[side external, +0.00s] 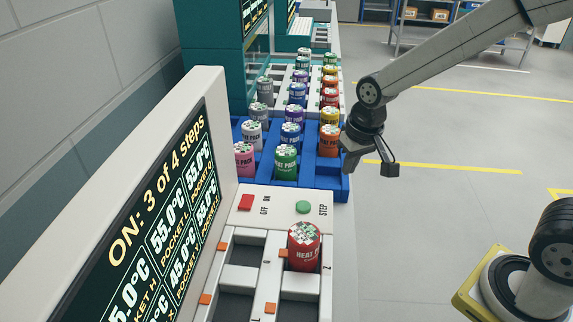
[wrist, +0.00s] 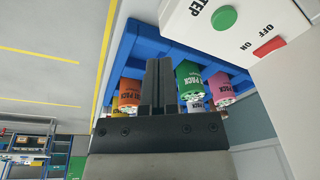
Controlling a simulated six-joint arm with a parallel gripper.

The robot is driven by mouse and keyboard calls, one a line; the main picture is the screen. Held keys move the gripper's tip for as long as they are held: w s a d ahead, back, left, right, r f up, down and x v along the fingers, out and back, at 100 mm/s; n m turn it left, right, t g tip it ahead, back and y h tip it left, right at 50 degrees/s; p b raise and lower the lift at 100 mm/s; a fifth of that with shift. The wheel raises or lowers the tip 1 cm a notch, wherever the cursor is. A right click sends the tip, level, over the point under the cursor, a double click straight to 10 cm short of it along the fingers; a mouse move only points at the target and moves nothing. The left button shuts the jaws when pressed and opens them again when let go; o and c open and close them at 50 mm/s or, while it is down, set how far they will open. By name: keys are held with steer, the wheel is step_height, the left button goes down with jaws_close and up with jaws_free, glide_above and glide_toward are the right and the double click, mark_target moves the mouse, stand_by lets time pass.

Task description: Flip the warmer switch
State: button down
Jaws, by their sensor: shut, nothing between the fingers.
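The warmer switch (side external: 246,202) is a small red rocker on the white panel, with OFF and ON lettering beside it. It also shows at the top right of the wrist view (wrist: 270,46). I cannot tell which way it is tipped. The warmer's screen (side external: 165,205) reads "ON: 3 of 4 steps" above pocket temperatures. My gripper (side external: 349,168) is shut and empty, at the right edge of the blue rack, apart from the switch. In the wrist view, its fingers (wrist: 158,64) are together in front of the rack.
A green STEP button (side external: 303,207) sits right of the switch. A red heat pack (side external: 304,254) stands in a pocket of the white tray (side external: 228,306). The blue rack (side external: 324,183) holds several coloured packs behind the panel. Open floor lies to the right.

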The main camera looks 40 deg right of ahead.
steer(key=w+a+r+m+g, duration=0.1)
steer(key=w+a+r+m, duration=0.2)
steer(key=w+a+r, duration=0.6)
step_height(320, 180, up, 8)
steer(key=m+g, duration=0.2)
steer(key=m, duration=0.2)
glide_above(247, 204)
steer(key=w+d, duration=0.2)
steer(key=shift+y, duration=0.3)
steer(key=shift+f, duration=0.2)
steer(key=f, duration=0.7)
steer(key=s+a+f, duration=0.1)
steer(key=f, duration=0.7)
steer(key=s+a+f, duration=0.1)
steer(key=f, duration=0.7)
steer(key=shift+f, duration=0.2)
steer(key=shift+s+f, duration=0.1)
steer(key=shift+f, duration=0.15)
